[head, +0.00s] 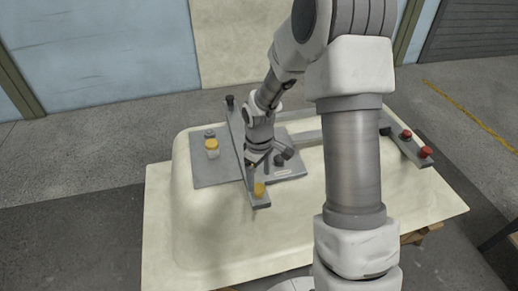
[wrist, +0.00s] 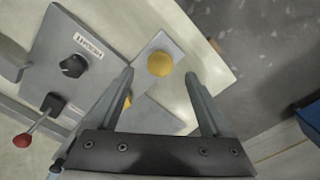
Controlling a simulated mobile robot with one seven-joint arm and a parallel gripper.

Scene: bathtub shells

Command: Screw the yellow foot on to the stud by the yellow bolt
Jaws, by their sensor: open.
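In the wrist view a round yellow piece (wrist: 160,63) sits near the end of a grey bar (wrist: 174,45), between my gripper's fingertips (wrist: 159,75) as seen from the wrist. The fingers are apart and nothing is held. A smaller yellow patch (wrist: 127,101) shows partly behind the left finger. In the head view a yellow piece (head: 259,188) is at the near end of the bar, just below my gripper. A yellow-topped pale piece (head: 212,145) stands on the grey plate to the left. I cannot tell which is foot or bolt; the stud is not clear.
The pale tub shell (head: 200,220) lies upturned under everything. Another bar with red pieces (head: 426,152) is at the right. A blue object (wrist: 308,118) is beyond the edge.

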